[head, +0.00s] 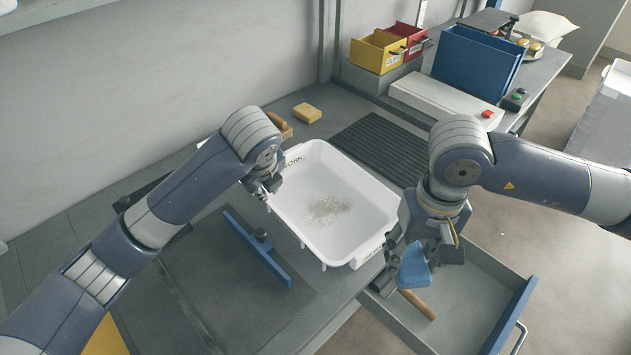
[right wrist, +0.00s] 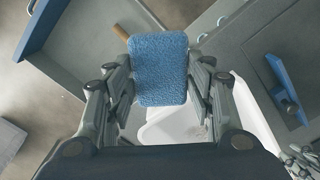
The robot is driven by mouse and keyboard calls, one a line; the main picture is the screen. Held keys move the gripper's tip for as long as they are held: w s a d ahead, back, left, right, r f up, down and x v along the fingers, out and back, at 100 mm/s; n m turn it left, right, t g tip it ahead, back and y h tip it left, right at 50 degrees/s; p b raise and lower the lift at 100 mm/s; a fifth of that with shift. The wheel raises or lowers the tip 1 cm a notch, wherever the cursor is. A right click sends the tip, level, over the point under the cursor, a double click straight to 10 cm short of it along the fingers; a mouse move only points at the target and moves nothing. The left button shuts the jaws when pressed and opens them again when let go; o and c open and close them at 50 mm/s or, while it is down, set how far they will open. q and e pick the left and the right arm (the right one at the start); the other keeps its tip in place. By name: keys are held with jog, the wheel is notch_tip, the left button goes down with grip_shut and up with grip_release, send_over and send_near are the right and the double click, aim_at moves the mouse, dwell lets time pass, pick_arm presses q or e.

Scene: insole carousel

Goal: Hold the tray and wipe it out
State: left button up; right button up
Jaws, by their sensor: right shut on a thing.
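The white tray (head: 322,175), with a label on its rim, stands on the workbench. A patch of grey-brown grit (head: 327,207) lies on its floor. My left gripper (head: 268,193) is at the tray's left rim; the picture is too small to tell whether its fingers are closed on it. My right gripper (head: 421,262) is shut on a blue sponge (head: 414,268), held near the tray's right corner above the open drawer. The sponge (right wrist: 158,68) sits between the fingers in the right wrist view, with part of the tray (right wrist: 250,108) behind it.
An open drawer (head: 477,290) holds a wooden-handled tool (head: 416,304). A dark mat with a blue bar (head: 258,248) lies left of the tray. A black ribbed mat (head: 383,147), a yellow block (head: 307,113) and a brush (head: 284,128) lie behind it. Bins and a white box (head: 440,102) stand at the back.

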jog(key=shift+s, duration=0.15)
jog(key=shift+w+a+r+m, duration=0.1)
jog(key=shift+w+a+m, duration=0.05)
jog(key=shift+w+m, duration=0.15)
pick_arm(q)
jog(key=x, duration=1.1)
jog(key=shift+f, duration=0.35)
pick_arm(e)
jog(key=w+a+r+m, duration=0.1)
jog(key=w+a+m, duration=0.5)
jog(key=w+m, duration=0.4)
jog(key=w+a+r+m, duration=0.1)
jog(key=w+a+m, duration=0.5)
jog(key=w+m, duration=0.5)
jog(key=w, duration=0.3)
jog(key=shift+w+r+m, duration=0.2)
jog(key=shift+m, duration=0.1)
pick_arm(q)
jog(key=shift+c, duration=0.2)
pick_arm(e)
jog(key=shift+a, duration=0.1)
pick_arm(q)
grip_shut()
pick_arm(e)
jog(key=shift+f, duration=0.1)
